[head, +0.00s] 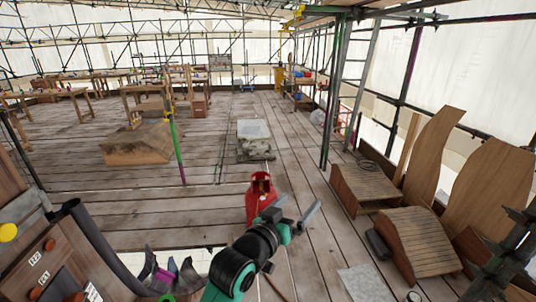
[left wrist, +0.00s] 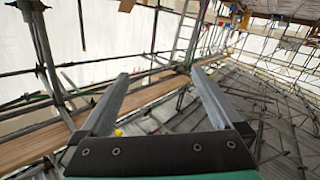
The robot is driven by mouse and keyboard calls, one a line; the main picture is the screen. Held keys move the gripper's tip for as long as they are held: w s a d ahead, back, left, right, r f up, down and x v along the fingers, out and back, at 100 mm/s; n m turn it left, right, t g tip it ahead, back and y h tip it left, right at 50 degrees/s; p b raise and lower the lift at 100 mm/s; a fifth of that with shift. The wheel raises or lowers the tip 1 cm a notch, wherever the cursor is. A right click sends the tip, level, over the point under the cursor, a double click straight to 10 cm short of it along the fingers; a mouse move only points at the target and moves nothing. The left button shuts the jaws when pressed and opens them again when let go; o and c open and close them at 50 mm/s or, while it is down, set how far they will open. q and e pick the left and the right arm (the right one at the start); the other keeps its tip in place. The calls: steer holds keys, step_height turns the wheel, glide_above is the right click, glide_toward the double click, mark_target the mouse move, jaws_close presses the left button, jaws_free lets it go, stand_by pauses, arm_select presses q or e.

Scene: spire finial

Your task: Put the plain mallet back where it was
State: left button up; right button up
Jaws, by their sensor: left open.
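No plain mallet can be made out for certain in either view. In the head view, a wooden panel with white labels (head: 22,272) stands at the lower left, with small round brown ends (head: 49,244) on it; I cannot tell what these belong to. My left gripper (head: 299,206) is at the lower middle, over the plank floor, just right of a red open-topped container (head: 261,188). Its two grey fingers stand well apart. The left wrist view shows the same gripper (left wrist: 159,74) open, with nothing between its fingers. My right gripper is not seen.
Wooden slatted forms (head: 420,240) and tall curved boards (head: 432,155) stand at the right. A dark tube (head: 92,238) and grey pointed pieces (head: 188,274) lie at the lower left.

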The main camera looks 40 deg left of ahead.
arm_select(q)
steer(key=s+d+r+m+t+h, duration=0.1)
steer(key=s+d+r+t, duration=0.25)
steer(key=r, duration=0.55)
steer(key=s+d+r+m+t+h, duration=0.1)
steer(key=s+d+r+t, duration=0.2)
steer(key=r, duration=0.7)
steer(key=s+d+r+m+t+h, duration=0.2)
steer(key=s+d+r+t, duration=0.1)
steer(key=s+r, duration=0.8)
steer(key=s+t, duration=0.1)
steer(key=s, duration=0.3)
steer(key=shift+d+r+m, duration=0.2)
steer(key=shift+m, duration=0.2)
